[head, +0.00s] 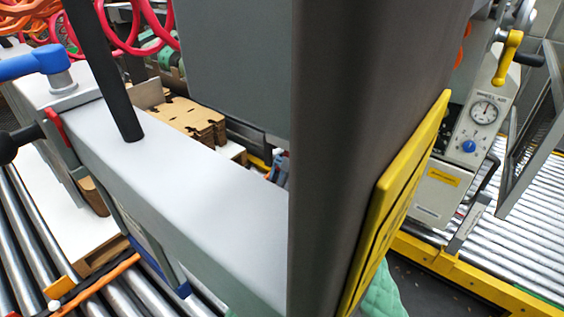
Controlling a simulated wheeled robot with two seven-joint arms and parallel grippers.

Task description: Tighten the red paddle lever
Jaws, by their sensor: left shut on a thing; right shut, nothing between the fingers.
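A small red part (58,127), likely the red paddle lever, shows at the left. It sits against the near edge of the long pale grey beam (190,190), below a blue lever handle (35,63). A black rounded knob on a short stem (18,140) reaches in from the left edge and ends close to the red part; I cannot tell whether they touch. Neither of my grippers can be made out, and no fingers show on the red part.
A wide dark column (345,130) with a yellow panel (395,205) blocks the middle. A black post (108,75) stands at the beam. Roller conveyors (30,235) lie at lower left and right. A gauge box (480,115) with a yellow lever (507,55) stands at right.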

